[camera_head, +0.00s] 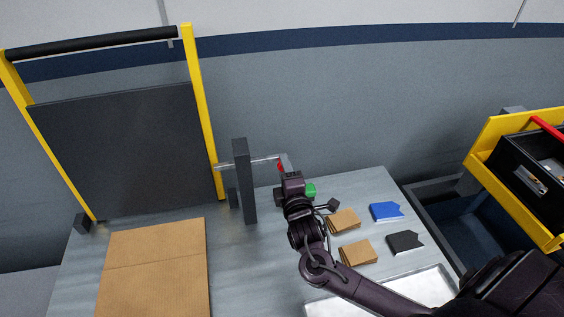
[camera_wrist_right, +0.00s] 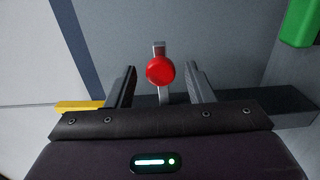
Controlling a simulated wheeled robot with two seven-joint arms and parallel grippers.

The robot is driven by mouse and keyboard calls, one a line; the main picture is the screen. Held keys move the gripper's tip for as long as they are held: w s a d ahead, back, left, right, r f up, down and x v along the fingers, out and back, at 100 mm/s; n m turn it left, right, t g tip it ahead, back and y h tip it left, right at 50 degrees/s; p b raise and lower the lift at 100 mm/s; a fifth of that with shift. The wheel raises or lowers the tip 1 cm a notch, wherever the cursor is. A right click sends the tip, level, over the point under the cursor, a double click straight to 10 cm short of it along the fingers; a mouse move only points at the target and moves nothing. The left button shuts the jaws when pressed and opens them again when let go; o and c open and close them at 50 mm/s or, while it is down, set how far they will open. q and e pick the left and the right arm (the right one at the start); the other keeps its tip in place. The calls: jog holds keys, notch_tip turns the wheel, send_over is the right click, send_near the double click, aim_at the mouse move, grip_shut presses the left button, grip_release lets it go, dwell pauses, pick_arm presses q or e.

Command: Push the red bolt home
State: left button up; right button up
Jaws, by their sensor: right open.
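The red bolt knob (camera_head: 281,167) sits at the right end of a silver rod (camera_head: 258,161), which runs level from a dark upright post (camera_head: 244,185) and also shows left of it, near the yellow-framed dark panel (camera_head: 120,150). My right gripper (camera_head: 289,176) is at the knob's end of the rod, its fingers mostly hidden in the head view. In the right wrist view the round red knob (camera_wrist_right: 160,71) appears between the two open, spread fingers, with a gap on each side. I cannot tell whether anything touches it. My left gripper is not in view.
A green block (camera_head: 310,190) stands just right of my right gripper. Cardboard pieces (camera_head: 343,221), a blue piece (camera_head: 386,212) and a black piece (camera_head: 405,242) lie on the grey table. A cardboard sheet (camera_head: 153,265) lies left; a yellow-edged bin (camera_head: 485,150) is right.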

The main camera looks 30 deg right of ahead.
aim_at(263, 162)
jog(key=shift+x, duration=1.1)
jog(key=c, duration=0.3)
jog(key=shift+f, duration=0.1)
jog(key=c, duration=0.6)
jog(key=a, duration=0.2)
jog(key=w+a, duration=0.1)
jog(key=a, duration=0.1)
jog(key=shift+a, duration=0.35)
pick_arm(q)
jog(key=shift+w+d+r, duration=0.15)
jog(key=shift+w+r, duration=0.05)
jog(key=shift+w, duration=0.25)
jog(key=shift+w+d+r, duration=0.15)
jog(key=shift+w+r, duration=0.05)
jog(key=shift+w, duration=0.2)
pick_arm(e)
jog(key=o, duration=0.9)
jog(key=shift+w+a, duration=0.1)
